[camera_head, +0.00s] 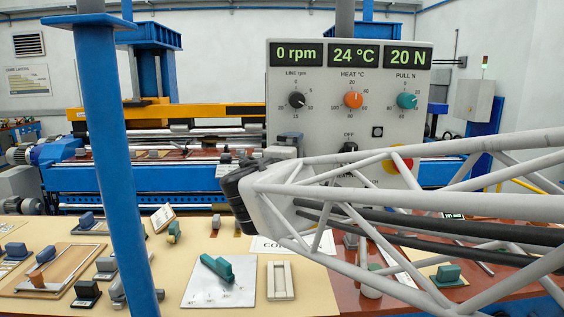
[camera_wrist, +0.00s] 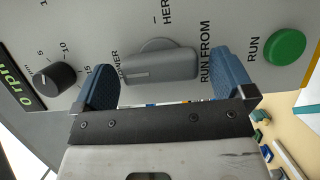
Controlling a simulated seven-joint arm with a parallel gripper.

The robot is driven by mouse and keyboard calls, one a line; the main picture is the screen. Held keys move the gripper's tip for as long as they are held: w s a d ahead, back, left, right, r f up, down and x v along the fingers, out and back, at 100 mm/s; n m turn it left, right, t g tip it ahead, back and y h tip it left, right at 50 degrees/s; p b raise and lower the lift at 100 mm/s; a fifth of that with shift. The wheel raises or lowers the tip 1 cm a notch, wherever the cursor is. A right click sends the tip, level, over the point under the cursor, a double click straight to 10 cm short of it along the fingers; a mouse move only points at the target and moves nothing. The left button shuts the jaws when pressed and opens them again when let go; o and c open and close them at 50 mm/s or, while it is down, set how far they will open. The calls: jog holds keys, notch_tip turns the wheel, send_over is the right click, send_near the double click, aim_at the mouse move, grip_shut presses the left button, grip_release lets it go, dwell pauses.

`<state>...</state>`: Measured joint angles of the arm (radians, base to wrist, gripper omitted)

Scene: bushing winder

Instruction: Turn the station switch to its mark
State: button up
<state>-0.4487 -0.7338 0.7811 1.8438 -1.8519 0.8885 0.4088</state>
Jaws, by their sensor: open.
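A grey switch knob (camera_wrist: 160,66) with a rounded bar handle is on the panel in the wrist view. My gripper (camera_wrist: 165,82) is open, with one blue finger on each side of the knob. The bar lies roughly across the gap, and I cannot tell whether either finger touches it. Around it I read "RUN FROM" and partly hidden lettering. In the head view, a blue finger of my gripper (camera_head: 290,137) shows in front of the panel (camera_head: 325,88), below the LINE rpm dial. It hides the knob there.
A black rpm dial (camera_wrist: 54,79) and a green RUN button (camera_wrist: 285,48) flank the knob. A black switch (camera_head: 348,147), a red button (camera_head: 398,162) and orange and teal dials are to the right in the head view. My arm covers the panel's lower part.

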jog(key=v, duration=0.7)
jog(key=shift+s, duration=0.35)
jog(key=shift+a, duration=0.1)
dwell(0.4)
jog(key=s+d+f+m+g, duration=0.65)
jog(key=d+f+g, duration=0.35)
jog(key=d, duration=0.4)
jog(key=s+d+f+m+g+y, duration=0.2)
jog(key=s+f+m+g+y, duration=0.2)
jog(key=s+f+m+y, duration=0.3)
jog(key=shift+s+f, duration=2.6)
jog(key=shift+s, duration=0.65)
